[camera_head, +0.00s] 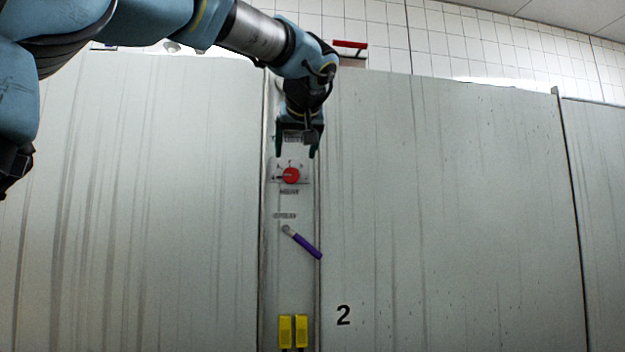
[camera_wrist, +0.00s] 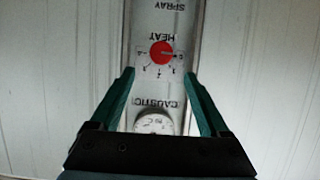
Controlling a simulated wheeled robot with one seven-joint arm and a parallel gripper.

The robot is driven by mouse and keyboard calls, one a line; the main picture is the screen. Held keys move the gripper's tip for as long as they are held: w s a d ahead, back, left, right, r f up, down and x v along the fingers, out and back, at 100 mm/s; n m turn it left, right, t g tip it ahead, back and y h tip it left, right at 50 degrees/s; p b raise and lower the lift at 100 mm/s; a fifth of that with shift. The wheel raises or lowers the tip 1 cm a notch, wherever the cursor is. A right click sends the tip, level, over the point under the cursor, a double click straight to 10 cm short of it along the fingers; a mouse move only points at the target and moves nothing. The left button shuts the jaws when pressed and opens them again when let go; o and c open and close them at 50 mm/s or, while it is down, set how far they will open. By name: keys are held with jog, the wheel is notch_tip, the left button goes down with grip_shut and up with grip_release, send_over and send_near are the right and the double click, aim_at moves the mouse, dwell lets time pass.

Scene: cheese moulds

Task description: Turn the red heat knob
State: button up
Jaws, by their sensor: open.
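The red heat knob (camera_head: 291,175) is round and sits on a pale dial plate on a narrow vertical panel. In the wrist view the knob (camera_wrist: 161,52) lies beyond the fingertips, roughly centred between them, below the upside-down word HEAT. A small pale pointer shows at its right side there. My gripper (camera_head: 296,152) hangs just above the knob in the head view. Its two green fingers (camera_wrist: 158,75) are spread wide with nothing between them. They appear apart from the knob; the exact distance is hard to tell.
A purple-handled lever (camera_head: 306,244) slants down below the knob, and two yellow blocks (camera_head: 293,331) sit lower on the panel. A white round gauge (camera_wrist: 154,124) lies near the gripper's base in the wrist view. Large streaked grey walls (camera_head: 440,200) flank the panel.

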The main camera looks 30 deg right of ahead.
aim_at(291, 172)
jog(key=p+x, duration=0.3)
jog(key=x, duration=0.7)
jog(key=shift+w+a+f+p, duration=0.1)
jog(key=shift+w+f+p, duration=0.1)
jog(key=shift+p, duration=0.1)
grip_shut()
